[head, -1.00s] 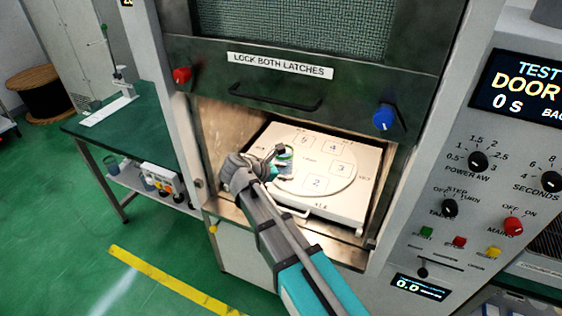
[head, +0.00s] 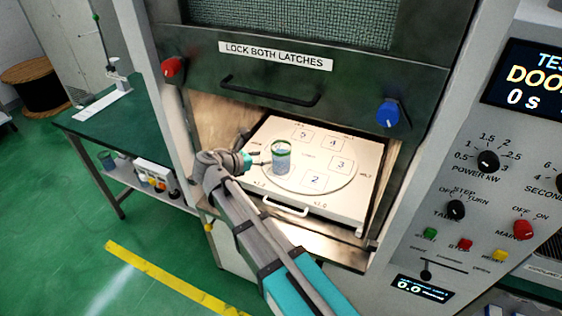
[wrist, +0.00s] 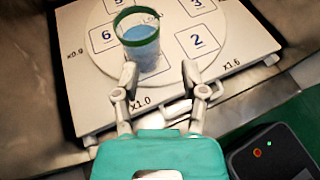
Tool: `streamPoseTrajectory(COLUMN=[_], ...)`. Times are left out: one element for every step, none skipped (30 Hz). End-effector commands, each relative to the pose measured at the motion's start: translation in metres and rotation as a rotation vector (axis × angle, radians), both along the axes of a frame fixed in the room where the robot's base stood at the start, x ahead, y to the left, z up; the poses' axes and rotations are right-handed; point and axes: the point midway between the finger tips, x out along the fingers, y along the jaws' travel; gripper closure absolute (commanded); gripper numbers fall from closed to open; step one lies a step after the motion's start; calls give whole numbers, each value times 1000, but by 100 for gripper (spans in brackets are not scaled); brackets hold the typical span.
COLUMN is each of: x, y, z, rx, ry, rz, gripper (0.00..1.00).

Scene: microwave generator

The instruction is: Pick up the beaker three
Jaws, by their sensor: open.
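A clear beaker with a green rim and bluish liquid (head: 281,160) stands upright on the round turntable plate (head: 322,147) of the white tray inside the open chamber. In the wrist view the beaker (wrist: 139,42) stands near the squares marked 6 and 2, covering the square beneath it. I cannot read a number on the beaker. My gripper (head: 262,160) is just left of the beaker in the head view. In the wrist view its two fingers (wrist: 160,80) are spread apart, with the beaker ahead of them, slightly left of centre. Nothing is held.
The raised door (head: 270,70) hangs above the opening, and the chamber walls flank it closely. The tray has a front handle (head: 285,207). A control panel (head: 470,200) is at right.

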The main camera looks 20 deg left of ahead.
Motion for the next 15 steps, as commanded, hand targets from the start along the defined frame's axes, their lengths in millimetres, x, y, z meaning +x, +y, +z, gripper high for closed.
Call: streamPoseTrajectory(x=[5,8,12,15,19,24,28,32,36,40,44,48,51,54,57], y=[-2,-4,-6,-7,-9,-11,-13,-15,-18,-20,-21,-24,-25,-26,-28], z=[-4,-6,-8,-10,-12,-14,-16,-18,-20,-22,-23,-25,-26,-27,-29], rx=[0,0,-1,-1,0,-1,-1,-1,0,0,0,0,0,0,0], ry=[0,0,0,0,0,0,0,0,0,0,0,0,0,0,0], rz=[-2,-2,-2,-2,-1,-2,-2,-2,-2,-1,-1,-1,-1,-1,0], gripper=[45,45,45,45,45,45,45,45,45,45,45,45,45,45,45])
